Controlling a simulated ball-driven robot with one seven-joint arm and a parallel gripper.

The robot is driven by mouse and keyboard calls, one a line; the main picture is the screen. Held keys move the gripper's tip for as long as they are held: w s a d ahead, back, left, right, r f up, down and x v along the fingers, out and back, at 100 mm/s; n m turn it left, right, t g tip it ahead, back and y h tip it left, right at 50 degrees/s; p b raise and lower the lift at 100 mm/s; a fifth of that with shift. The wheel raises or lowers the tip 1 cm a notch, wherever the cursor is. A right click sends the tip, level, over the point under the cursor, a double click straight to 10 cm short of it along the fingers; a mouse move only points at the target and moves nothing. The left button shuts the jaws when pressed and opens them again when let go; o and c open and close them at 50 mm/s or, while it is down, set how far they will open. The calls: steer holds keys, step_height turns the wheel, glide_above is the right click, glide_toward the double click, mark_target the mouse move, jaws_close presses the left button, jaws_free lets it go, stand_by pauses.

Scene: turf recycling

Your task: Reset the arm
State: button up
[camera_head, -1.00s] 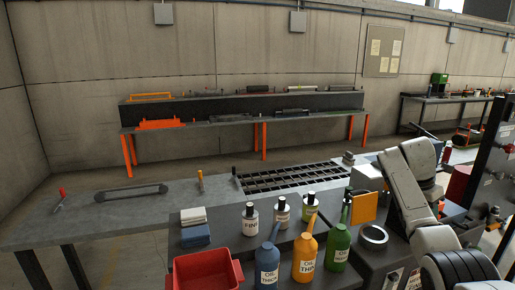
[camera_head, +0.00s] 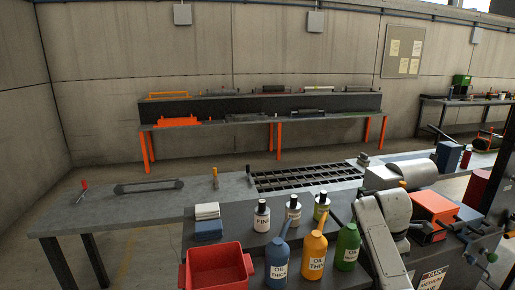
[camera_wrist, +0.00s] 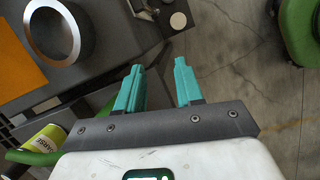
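My gripper (camera_wrist: 161,82) shows in the wrist view with its two teal fingers spread apart. Nothing is between them. The fingers point over the grey floor beside a dark bench edge. In the head view my white arm rises at the lower right, in front of the bench, and I cannot make out the gripper there.
A red bin (camera_head: 217,268), oil bottles (camera_head: 314,256) and white bottles (camera_head: 262,216) stand left of my arm. An orange-sided machine (camera_head: 433,207) is behind it. The wrist view shows a metal ring (camera_wrist: 83,38), a labelled bottle (camera_wrist: 42,141) and a green object (camera_wrist: 299,30).

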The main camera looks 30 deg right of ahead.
steer(key=s+a+f+m+y, duration=0.1)
steer(key=s+a+f+m, duration=0.1)
steer(key=a+f, duration=0.35)
steer(key=s+a+f+m+t, duration=0.1)
steer(key=s+a+f, duration=0.15)
steer(key=a, duration=0.65)
steer(key=s+a+f+m+y, duration=0.1)
steer(key=a+f+m, duration=0.1)
steer(key=a+f, duration=0.35)
steer(key=s+a+m, duration=0.4)
steer(key=s+a, duration=0.3)
steer(key=s, duration=0.3)
steer(key=s+a+r+m+y, duration=0.1)
steer(key=s+a+m, duration=0.3)
steer(key=s+a, duration=0.3)
steer(key=s, duration=0.3)
steer(key=shift+a+r+t, duration=0.2)
steer(key=shift+a+t, duration=0.1)
